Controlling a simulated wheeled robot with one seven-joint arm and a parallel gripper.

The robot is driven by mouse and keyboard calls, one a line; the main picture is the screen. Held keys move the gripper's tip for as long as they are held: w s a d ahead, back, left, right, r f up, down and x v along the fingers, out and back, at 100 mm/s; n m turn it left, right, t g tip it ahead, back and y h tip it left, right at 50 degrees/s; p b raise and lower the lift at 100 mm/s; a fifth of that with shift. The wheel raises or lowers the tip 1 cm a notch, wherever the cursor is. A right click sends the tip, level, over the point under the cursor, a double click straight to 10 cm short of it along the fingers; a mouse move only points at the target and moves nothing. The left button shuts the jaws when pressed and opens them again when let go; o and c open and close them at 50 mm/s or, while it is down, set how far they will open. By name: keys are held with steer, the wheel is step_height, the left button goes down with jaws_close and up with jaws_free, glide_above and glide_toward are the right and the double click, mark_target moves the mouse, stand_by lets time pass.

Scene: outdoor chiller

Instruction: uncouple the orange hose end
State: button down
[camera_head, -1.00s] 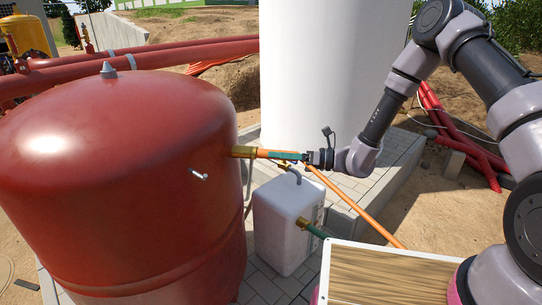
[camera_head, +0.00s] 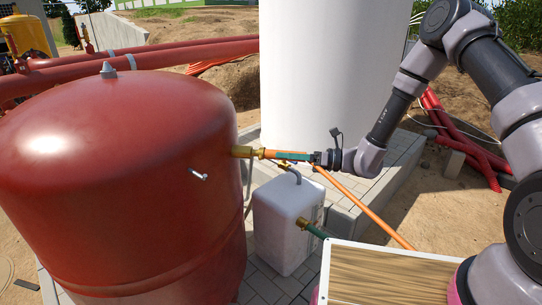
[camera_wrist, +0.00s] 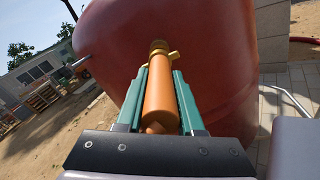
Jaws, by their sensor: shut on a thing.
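The orange hose end (camera_head: 274,154) points at the brass fitting (camera_head: 243,151) on the side of the red tank (camera_head: 120,170). My gripper (camera_head: 293,156) has teal fingers shut around the orange hose end, one on each side. In the wrist view the orange hose end (camera_wrist: 160,95) lies between the fingers, with brass parts (camera_wrist: 160,46) and a small lever (camera_wrist: 174,55) beyond it. Whether the brass parts still touch each other, I cannot tell. The orange hose (camera_head: 365,208) hangs from the gripper down to the right.
A white jug (camera_head: 280,222) with a green fitting (camera_head: 312,229) stands below the hose. A white cylinder (camera_head: 325,75) rises behind my gripper. A wood-topped surface (camera_head: 395,275) is at the lower right. A metal stub (camera_head: 199,174) sticks out of the tank.

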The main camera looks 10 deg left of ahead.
steer(key=shift+w+d, duration=0.15)
steer(key=shift+d, duration=2)
steer(key=c, duration=1.6)
jaws_free()
steer(key=shift+w, duration=0.1)
